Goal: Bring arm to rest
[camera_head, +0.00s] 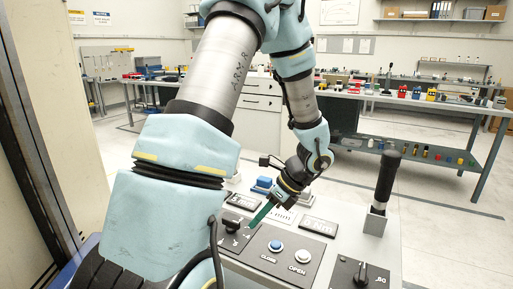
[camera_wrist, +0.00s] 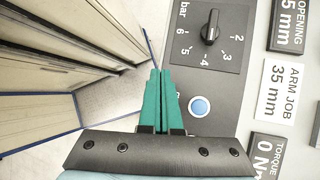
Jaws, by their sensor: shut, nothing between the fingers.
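My gripper (camera_head: 262,213) is shut and empty, its green fingers pressed together above the control panel (camera_head: 304,257). The fingers also show in the wrist view (camera_wrist: 157,75), beside a blue button (camera_wrist: 199,106) and below a black knob (camera_wrist: 210,27) with a numbered bar scale. I cannot tell from these views whether the fingertips touch the panel. In the head view, my arm reaches from the top left down to the panel and hides part of it.
The panel carries a blue CLOSE button (camera_head: 276,245), a white OPEN button (camera_head: 303,255) and another knob (camera_head: 361,272). A black upright handle (camera_head: 385,180) stands at its right. Workbenches with many items (camera_head: 420,100) stand behind. Floor at right (camera_head: 450,235) is clear.

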